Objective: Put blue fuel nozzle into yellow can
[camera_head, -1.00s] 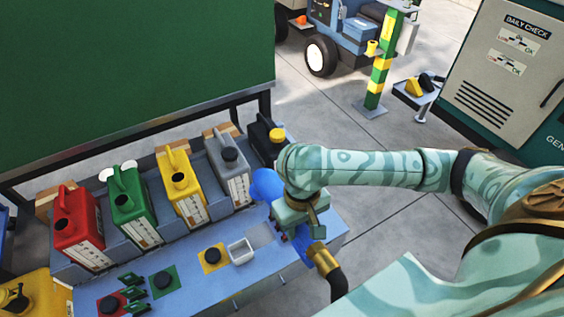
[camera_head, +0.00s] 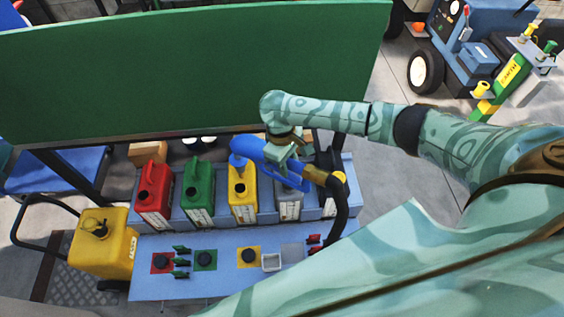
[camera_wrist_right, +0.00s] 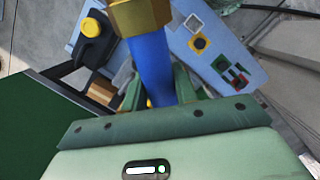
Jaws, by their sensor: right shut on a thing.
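My right gripper (camera_head: 285,147) is shut on the blue fuel nozzle (camera_head: 254,149) and holds it above the row of cans. The nozzle also shows in the right wrist view (camera_wrist_right: 150,62) between the fingers (camera_wrist_right: 160,88). Its blue front end is at the upper back of the yellow can (camera_head: 243,196) in the head view; I cannot tell whether it touches. The yellow can stands upright, its dark round opening in view. A brass collar and a black hose (camera_head: 341,210) trail from the nozzle to the right. My left gripper is out of view.
A red can (camera_head: 153,193) and a green can (camera_head: 197,191) stand left of the yellow one; a grey can (camera_head: 289,205) and a black can stand right. Caps lie on coloured squares on the blue bench (camera_head: 215,284). A large green panel (camera_head: 190,70) rises behind.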

